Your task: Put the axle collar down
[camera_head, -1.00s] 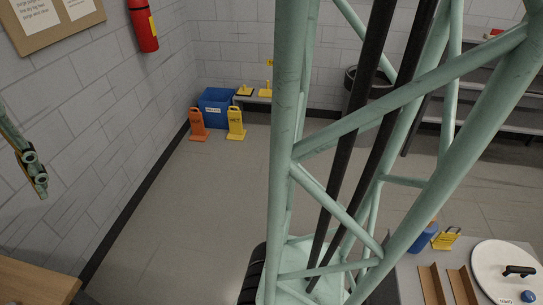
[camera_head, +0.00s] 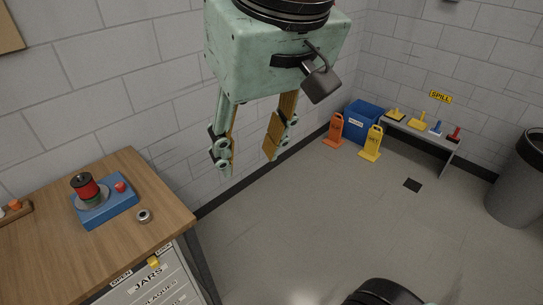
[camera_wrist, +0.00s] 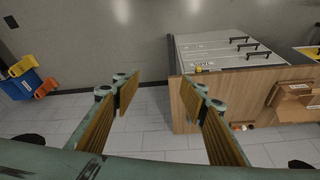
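A small silver ring with a dark hole (camera_head: 144,215), which looks like the axle collar, lies on the wooden desk (camera_head: 150,180) near its right edge, in the head view. It sits apart from a blue base (camera_head: 104,208) carrying a red spool and a red knob. My gripper (camera_head: 247,160) hangs in the air to the right of the desk, above the level of its top. Its two fingers are spread with nothing visible between them. The wrist view also shows the gripper (camera_wrist: 163,95) open and empty. I cannot make out the ring in the wrist view.
Labelled drawers (camera_head: 150,288) front the desk. A blue bin (camera_head: 362,122), orange and yellow floor signs, and a low bench (camera_head: 425,131) stand at the back wall. A grey waste bin (camera_head: 515,185) is at right. The floor between is largely clear.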

